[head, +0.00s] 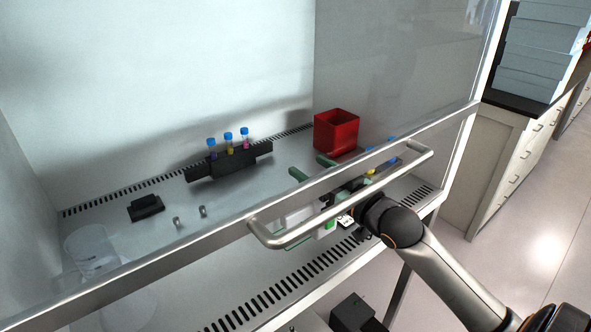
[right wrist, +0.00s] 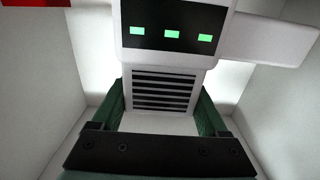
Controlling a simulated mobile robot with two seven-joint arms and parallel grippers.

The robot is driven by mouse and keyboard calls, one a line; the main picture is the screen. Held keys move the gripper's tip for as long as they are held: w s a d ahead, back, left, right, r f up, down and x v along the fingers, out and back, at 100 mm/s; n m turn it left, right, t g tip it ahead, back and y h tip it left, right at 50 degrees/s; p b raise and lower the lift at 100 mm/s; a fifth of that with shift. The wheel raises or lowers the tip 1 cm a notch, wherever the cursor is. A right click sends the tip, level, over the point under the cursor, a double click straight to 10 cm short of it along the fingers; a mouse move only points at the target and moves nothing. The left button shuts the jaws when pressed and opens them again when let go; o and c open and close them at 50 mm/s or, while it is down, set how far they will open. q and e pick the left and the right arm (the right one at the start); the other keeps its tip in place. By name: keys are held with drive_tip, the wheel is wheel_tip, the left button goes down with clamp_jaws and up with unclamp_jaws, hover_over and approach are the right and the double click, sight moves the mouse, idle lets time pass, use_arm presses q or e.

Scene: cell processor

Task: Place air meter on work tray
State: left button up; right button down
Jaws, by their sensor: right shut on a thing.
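The air meter (head: 300,215) is a white device seen through the cabinet's glass front, partly covered by the sash handle. In the right wrist view, the air meter (right wrist: 173,35) fills the upper middle, with a black panel, three green lights and a slatted vent. My right gripper (right wrist: 165,100) is shut on its body, with dark green fingers on both sides of the vent. In the head view, my right gripper (head: 330,222) reaches in under the handle from the right. The grey work tray (head: 235,207) forms the cabinet floor; contact with the meter cannot be told. My left gripper is not in view.
The glass sash's metal handle (head: 345,200) crosses in front of my right wrist. A black rack (head: 230,163) with three capped tubes and a red box (head: 336,132) stand behind. A black holder (head: 146,208) and clear beaker (head: 92,255) are left. The middle floor is mostly clear.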

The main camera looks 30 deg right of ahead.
sight(309, 211)
drive_tip(key=w+f, duration=0.3)
drive_tip(key=w, duration=0.3)
drive_tip(key=shift+a+f, duration=0.25)
drive_tip(key=shift+f, duration=0.1)
unclamp_jaws()
drive_tip(key=shift+s+f, duration=0.1)
drive_tip(key=s, duration=0.8)
drive_tip(key=s+d, duration=0.1)
drive_tip(key=s, duration=0.3)
drive_tip(key=shift+r, duration=0.2)
